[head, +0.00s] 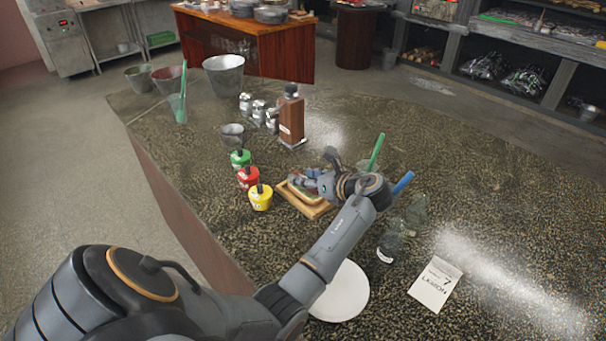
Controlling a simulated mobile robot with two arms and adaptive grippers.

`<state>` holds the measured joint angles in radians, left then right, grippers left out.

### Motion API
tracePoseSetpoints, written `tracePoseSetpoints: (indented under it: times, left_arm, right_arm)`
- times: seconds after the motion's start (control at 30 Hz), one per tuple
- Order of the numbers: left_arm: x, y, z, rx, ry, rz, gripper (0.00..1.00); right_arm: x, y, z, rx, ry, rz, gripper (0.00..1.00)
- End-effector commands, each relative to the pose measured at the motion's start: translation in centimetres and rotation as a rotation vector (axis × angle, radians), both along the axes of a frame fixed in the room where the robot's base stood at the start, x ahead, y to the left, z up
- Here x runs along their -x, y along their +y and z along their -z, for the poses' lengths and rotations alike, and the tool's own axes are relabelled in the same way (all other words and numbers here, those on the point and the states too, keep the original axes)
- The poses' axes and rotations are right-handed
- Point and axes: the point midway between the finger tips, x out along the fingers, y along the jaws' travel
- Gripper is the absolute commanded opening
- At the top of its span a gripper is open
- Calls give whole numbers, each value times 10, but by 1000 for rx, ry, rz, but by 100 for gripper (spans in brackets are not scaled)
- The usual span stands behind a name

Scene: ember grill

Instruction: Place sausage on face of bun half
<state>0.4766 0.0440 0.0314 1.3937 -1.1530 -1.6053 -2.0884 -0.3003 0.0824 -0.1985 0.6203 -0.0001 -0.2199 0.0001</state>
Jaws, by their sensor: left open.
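My left arm reaches across the counter, and its left gripper (306,181) is open, low over a small wooden board (314,211). A bun half (293,192) lies on the board, partly hidden by the gripper. The gripper is over or beside the bun; I cannot tell whether it touches it. Small reddish and green patches show by the bun, too small to identify. I cannot make out a separate sausage. My right gripper is not in view.
Green, red and yellow sauce pots (260,197) stand left of the board. A white plate (342,293) and card (436,284) lie in front.

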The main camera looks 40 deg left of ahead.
Motion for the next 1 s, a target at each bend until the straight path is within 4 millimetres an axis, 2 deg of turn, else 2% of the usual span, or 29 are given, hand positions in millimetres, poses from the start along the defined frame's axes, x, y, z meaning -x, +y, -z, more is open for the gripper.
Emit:
tracePoseSetpoints:
  times: [0.03, 0.2, 0.5, 0.7, 1.0]
  left_arm:
    - [0, -7, -9, 0, 2, 2, 46]
    - [1, -33, -21, 1, 2, 3, 46]
    - [3, -79, -39, 0, 1, 3, 46]
    - [5, -97, -43, -1, 0, 0, 46]
    - [5, -101, -42, -1, -1, 0, 46]
  right_arm:
    - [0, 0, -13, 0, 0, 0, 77]
    - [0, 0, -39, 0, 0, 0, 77]
    - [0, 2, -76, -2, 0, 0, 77]
    - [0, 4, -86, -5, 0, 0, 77]
    - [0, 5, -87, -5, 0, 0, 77]
